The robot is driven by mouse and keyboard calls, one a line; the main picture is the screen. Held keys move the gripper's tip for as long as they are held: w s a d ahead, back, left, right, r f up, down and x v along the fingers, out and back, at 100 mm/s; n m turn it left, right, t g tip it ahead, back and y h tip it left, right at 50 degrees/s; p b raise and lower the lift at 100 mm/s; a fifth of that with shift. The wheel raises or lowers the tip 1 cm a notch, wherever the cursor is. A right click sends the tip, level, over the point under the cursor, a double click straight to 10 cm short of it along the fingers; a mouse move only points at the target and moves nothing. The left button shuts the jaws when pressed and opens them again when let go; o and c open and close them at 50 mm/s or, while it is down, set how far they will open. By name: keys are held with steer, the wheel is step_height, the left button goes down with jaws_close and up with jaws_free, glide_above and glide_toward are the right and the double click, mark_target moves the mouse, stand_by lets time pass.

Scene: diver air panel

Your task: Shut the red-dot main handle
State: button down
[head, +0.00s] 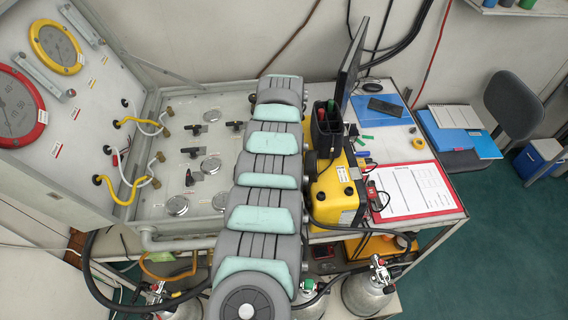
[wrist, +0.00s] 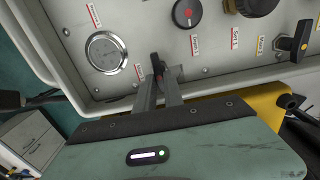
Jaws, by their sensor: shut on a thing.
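In the wrist view, my gripper (wrist: 160,82) is shut on a small black handle (wrist: 155,61) on the pale panel. A small reddish spot shows on the handle between the fingertips, partly covered by the fingers. I cannot tell the handle's exact turn angle. In the head view my arm covers the gripper and the panel's right part. Several black handles show on the panel's open part, among them one at the upper left (head: 197,130) and one lower down (head: 192,152).
In the wrist view, a round gauge (wrist: 104,52) is left of the handle. In the head view, a yellow case (head: 335,192) stands close to my arm.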

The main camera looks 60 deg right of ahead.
stand_by(0.4)
steer(key=c, duration=1.5)
jaws_free()
steer(key=shift+o, duration=0.2)
steer(key=shift+r, duration=0.1)
step_height(320, 180, up, 11)
steer(key=b, duration=0.1)
steer(key=shift+f, duration=0.2)
